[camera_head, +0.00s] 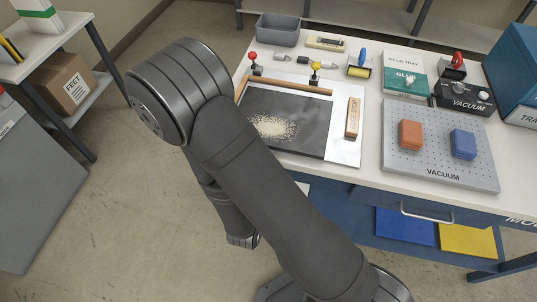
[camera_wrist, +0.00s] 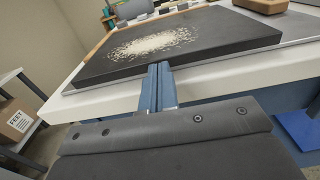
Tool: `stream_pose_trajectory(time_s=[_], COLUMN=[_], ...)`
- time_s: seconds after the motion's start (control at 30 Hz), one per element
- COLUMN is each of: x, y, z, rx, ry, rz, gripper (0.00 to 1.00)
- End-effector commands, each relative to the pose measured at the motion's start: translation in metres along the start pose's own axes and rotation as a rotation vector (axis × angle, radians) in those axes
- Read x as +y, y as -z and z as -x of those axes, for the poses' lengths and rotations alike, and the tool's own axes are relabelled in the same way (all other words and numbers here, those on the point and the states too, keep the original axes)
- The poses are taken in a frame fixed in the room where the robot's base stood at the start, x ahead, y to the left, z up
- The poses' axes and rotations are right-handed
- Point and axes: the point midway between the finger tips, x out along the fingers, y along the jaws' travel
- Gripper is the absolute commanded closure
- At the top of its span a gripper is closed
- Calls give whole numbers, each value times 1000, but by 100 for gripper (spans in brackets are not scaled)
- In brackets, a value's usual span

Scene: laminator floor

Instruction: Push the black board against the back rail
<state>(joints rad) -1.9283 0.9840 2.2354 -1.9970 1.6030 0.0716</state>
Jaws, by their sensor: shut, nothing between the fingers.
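The black board (camera_head: 309,122) lies flat on a white plate (camera_head: 345,150) on the bench, with a patch of pale grains (camera_head: 272,126) on top. The wooden back rail (camera_head: 291,83) runs along the board's far side; whether a narrow gap lies between them is hard to tell. In the wrist view the board (camera_wrist: 225,38) fills the upper middle, its near edge facing me. My gripper (camera_wrist: 160,70) is shut and empty, its fingertips at that near edge; contact is unclear. My arm hides the gripper and the board's near left part in the head view.
A short wooden rail (camera_head: 242,85) stands at the left. A wooden stop block (camera_head: 353,118) lies right of the board. Toggle clamps with a red knob (camera_head: 252,56) and a yellow knob (camera_head: 315,66) stand behind the back rail. A vacuum plate (camera_head: 440,172) with two blocks is further right.

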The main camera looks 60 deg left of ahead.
Motion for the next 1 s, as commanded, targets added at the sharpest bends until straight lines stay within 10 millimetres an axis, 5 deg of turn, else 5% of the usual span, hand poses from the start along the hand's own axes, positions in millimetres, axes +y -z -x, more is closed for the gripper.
stream_pose_trajectory(time_s=[0.67,1.0], x=[0,0], y=[0,0], z=[-15,-39], rx=[0,-1], ry=[0,1], rz=[1,1], gripper=[100,100])
